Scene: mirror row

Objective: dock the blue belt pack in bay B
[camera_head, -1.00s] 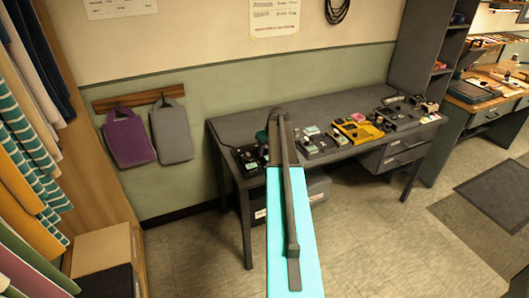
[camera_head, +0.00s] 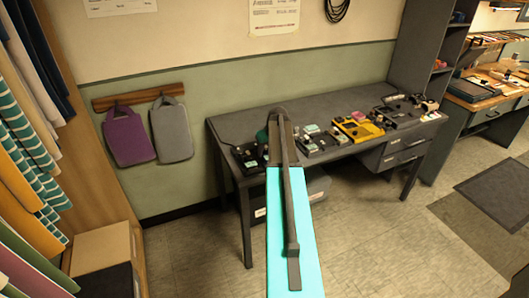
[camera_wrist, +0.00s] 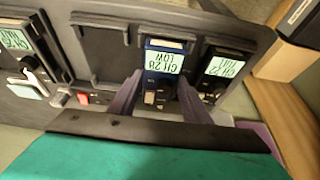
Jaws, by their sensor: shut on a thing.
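The blue belt pack (camera_wrist: 165,47) shows in the wrist view with a pale green label reading "CH 28 LOW", upside down in the picture. My gripper (camera_wrist: 160,86) has its two purplish fingers shut on the pack's sides. The pack is at a dark dock (camera_wrist: 100,65), between an empty-looking slot on its left and a black pack (camera_wrist: 220,65) labelled "CH 27" on its right. I cannot tell whether it is fully seated, and I read no bay letter. In the head view my arm hides the gripper and the blue pack.
Another labelled pack (camera_wrist: 20,45) is at the left of the wrist view. In the head view the grey desk (camera_head: 330,105) carries several devices, including a yellow one (camera_head: 358,129). Purple (camera_head: 128,138) and grey (camera_head: 171,131) bags hang on the wall. Floor right of my arm is clear.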

